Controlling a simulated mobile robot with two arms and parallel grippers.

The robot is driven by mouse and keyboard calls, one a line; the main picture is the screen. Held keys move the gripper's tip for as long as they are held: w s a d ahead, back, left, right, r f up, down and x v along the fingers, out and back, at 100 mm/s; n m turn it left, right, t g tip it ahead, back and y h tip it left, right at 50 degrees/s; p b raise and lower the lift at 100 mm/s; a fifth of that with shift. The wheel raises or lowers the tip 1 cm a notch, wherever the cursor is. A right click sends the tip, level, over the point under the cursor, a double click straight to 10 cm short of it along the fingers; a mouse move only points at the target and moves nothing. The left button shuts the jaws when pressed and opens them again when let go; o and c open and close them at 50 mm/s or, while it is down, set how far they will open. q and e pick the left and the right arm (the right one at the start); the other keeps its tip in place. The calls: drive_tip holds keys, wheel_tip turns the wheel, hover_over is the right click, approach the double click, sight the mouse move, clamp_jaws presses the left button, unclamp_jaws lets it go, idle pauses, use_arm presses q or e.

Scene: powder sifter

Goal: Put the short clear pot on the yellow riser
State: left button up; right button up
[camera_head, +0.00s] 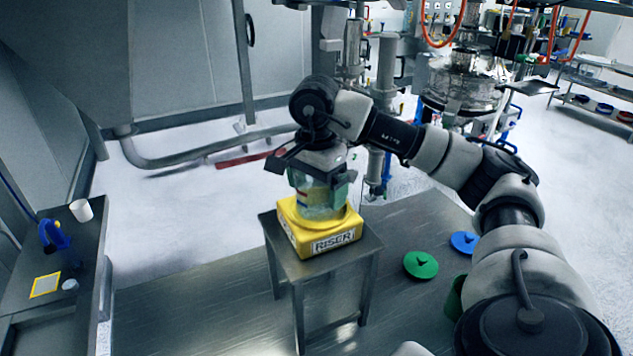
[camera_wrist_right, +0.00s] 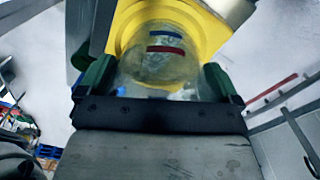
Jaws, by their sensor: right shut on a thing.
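The short clear pot (camera_head: 319,203) is upright on or just above the yellow riser (camera_head: 333,242), within its raised round rim; I cannot tell whether it touches. In the right wrist view the clear pot (camera_wrist_right: 158,62) shows a blue and a red mark, with the yellow riser (camera_wrist_right: 128,18) behind it. My right gripper (camera_head: 320,178) comes down from above and is shut on the pot, with a green-padded finger on each side in the wrist view (camera_wrist_right: 155,82). My left gripper is not in view.
The riser stands on a small metal stool (camera_head: 283,262) on a metal platform. A green lid (camera_head: 420,265) and a blue lid (camera_head: 464,242) lie to the right. A side table at left holds a white cup (camera_head: 81,210) and a blue item (camera_head: 54,237).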

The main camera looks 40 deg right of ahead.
drive_tip(key=shift+a+f, duration=0.1)
drive_tip(key=shift+f, duration=0.15)
drive_tip(key=o, duration=0.6)
drive_tip(key=shift+c, duration=0.2)
drive_tip(key=shift+r, duration=0.4)
wheel_tip(320, 180, up, 3)
drive_tip(key=shift+f+b, duration=0.2)
drive_tip(key=shift+b, duration=0.35)
drive_tip(key=shift+r+p, duration=1.05)
drive_tip(key=shift+r, duration=1.25)
